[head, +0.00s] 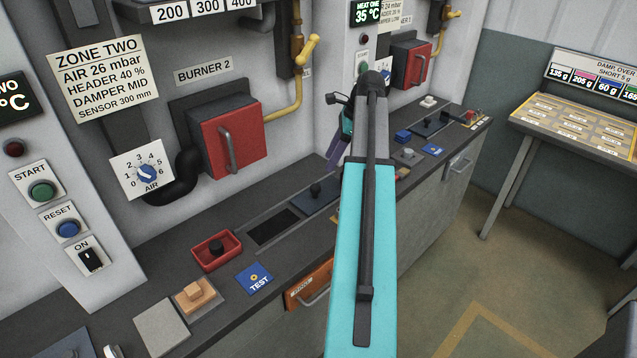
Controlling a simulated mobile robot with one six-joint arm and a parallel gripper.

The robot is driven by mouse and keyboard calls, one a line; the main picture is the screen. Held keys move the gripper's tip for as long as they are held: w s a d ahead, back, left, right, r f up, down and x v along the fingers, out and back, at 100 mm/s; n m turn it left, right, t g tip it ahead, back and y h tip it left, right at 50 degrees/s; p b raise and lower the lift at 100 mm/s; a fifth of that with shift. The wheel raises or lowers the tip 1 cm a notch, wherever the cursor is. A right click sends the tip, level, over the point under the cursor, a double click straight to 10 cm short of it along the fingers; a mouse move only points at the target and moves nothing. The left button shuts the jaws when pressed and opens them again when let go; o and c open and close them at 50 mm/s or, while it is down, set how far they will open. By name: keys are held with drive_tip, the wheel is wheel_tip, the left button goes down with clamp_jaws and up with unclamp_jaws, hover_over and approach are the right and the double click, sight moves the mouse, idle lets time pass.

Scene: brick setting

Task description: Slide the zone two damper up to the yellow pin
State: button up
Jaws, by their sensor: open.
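The zone two damper (321,199) looks to be the dark blue plate with a black knob, in a long slot on the counter below the burner 2 box. A dark opening lies to its left. My arm hides the slot's right part. A small yellow bit (335,218) shows beside the arm; I cannot tell whether it is the yellow pin. My gripper (338,146) is partly hidden behind my arm, above and beyond the damper. A purple part of it points down; it is open and appears apart from the damper knob.
The red burner box (225,138) and yellow pipe (290,105) stick out from the wall. Open floor lies right.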

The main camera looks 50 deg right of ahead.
sight(316, 187)
drive_tip(key=shift+p+x, duration=1.25)
drive_tip(key=shift+x, duration=4.55)
drive_tip(key=shift+c, duration=0.4)
clamp_jaws()
